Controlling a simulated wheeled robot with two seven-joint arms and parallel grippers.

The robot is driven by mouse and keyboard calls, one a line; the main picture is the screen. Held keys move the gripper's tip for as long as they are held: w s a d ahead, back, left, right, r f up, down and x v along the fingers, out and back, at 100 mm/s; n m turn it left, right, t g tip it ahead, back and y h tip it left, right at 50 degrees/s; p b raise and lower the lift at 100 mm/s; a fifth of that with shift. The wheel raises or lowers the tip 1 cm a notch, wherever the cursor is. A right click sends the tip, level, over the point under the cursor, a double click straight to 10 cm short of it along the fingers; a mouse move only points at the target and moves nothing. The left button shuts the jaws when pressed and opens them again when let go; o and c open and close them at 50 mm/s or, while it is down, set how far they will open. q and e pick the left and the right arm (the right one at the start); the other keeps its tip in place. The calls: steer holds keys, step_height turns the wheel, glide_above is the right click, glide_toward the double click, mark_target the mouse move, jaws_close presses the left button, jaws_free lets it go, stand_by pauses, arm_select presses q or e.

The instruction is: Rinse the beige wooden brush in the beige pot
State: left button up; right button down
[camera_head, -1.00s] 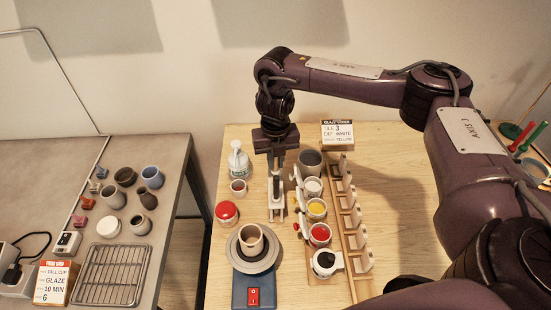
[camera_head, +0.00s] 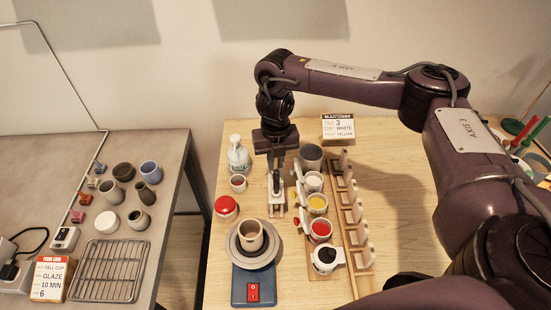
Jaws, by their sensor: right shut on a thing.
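The beige pot (camera_head: 250,233) stands upright on the grey wheel head (camera_head: 237,258) at the front of the wooden table. My right gripper (camera_head: 276,190) points down behind and slightly right of the pot, apart from it. It is shut on a thin thing, with pale parts low between and around its fingers. I cannot clearly make out that thing or tell that it is the beige wooden brush. No bristles can be picked out. My left gripper is not in view.
Right of the gripper stand a grey cup (camera_head: 311,156) and glaze cups, including yellow (camera_head: 318,203) and red (camera_head: 320,230), beside a wooden rack (camera_head: 351,225). Left are a bottle (camera_head: 238,157), a small cup (camera_head: 238,183) and a red-lidded jar (camera_head: 226,207). My right arm spans the right side.

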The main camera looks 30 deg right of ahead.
mark_target(276, 167)
steer(key=shift+f+b, duration=0.8)
steer(key=shift+f, duration=0.7)
stand_by(1.0)
steer(key=c, duration=1.3)
jaws_free()
steer(key=shift+c, duration=0.2)
steer(key=shift+r, duration=3.9)
